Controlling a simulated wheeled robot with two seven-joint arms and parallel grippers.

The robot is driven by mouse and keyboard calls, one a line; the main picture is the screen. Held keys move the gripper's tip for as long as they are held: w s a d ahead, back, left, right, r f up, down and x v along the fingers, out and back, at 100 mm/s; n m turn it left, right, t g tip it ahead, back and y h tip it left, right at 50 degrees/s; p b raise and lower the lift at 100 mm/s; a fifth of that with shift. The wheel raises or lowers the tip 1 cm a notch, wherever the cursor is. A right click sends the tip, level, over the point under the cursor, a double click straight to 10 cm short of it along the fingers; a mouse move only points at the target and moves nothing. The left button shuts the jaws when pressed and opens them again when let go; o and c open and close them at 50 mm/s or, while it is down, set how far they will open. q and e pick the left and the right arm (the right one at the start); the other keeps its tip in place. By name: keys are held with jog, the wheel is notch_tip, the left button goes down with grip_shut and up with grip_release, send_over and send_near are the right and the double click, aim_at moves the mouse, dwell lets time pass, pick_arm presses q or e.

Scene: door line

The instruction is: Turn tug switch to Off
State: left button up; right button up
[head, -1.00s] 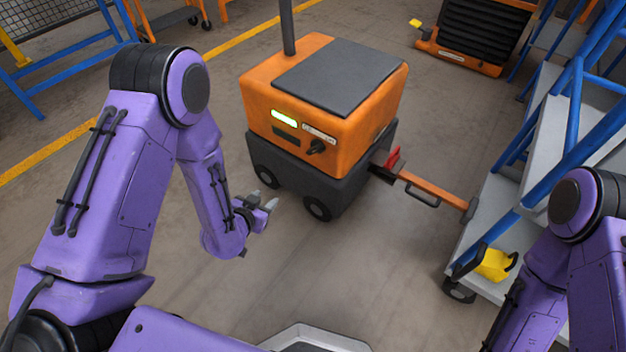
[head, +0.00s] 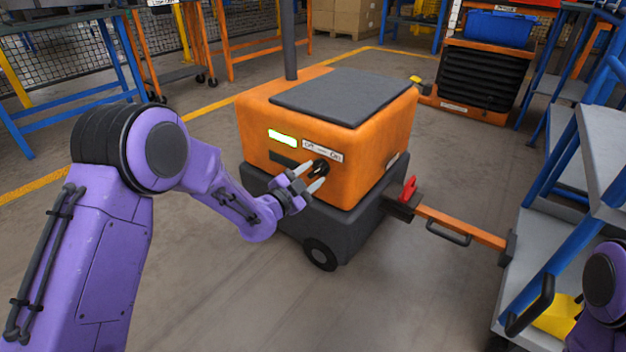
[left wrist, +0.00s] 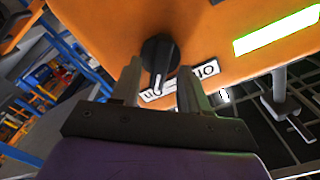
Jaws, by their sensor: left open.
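The tug (head: 372,155) is an orange box on a dark wheeled base in the middle of the head view. Its black rotary switch (head: 319,166) is on the front face, below a white Off/On label (head: 322,151). In the left wrist view the switch knob (left wrist: 158,58) has a white line directed at the On end of the label (left wrist: 180,84). My left gripper (head: 311,176) is open at the front face, fingers toward the switch. In the wrist view its fingertips (left wrist: 160,72) are on either side of the knob; contact is unclear. My right gripper is out of view.
A lit green display (head: 282,138) is left of the switch. An orange tow bar (head: 462,228) with a red lever (head: 409,188) sticks out right. Floor left of the tug is clear.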

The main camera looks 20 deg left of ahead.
pick_arm(q)
jog(key=shift+w+d, duration=0.25)
jog(key=shift+w, duration=0.45)
grip_shut()
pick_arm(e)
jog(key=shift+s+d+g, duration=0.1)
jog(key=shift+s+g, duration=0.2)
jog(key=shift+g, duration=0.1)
